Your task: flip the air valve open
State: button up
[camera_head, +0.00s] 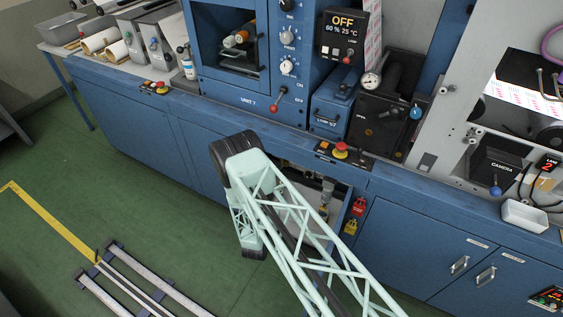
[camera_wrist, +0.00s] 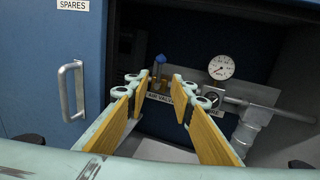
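In the wrist view, a valve with an upright blue handle (camera_wrist: 159,61) and a brass-coloured body stands inside an open, dark cabinet bay. A label plate (camera_wrist: 160,98) reading "AIR VALVE" is below it, partly covered by a finger. My gripper (camera_wrist: 157,84) is open and empty, with yellow finger pads. Its fingertips are in front of the valve and label, apparently apart from the valve. The valve's lower part is partly hidden. In the head view, my pale green arm covers part of the open bay (camera_head: 298,176), and my fingertips are hidden.
A round gauge (camera_wrist: 221,67) and a grey pipe (camera_wrist: 250,123) are right of the valve. A blue door marked "SPARES" with a handle (camera_wrist: 71,90) is at left. Red (camera_head: 358,207) and yellow (camera_head: 351,227) lock tags hang right of the bay.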

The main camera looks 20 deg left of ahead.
jog(key=w+a+b, duration=0.1)
jog(key=w+a, duration=0.1)
jog(key=w, duration=1)
jog(key=shift+w, duration=0.25)
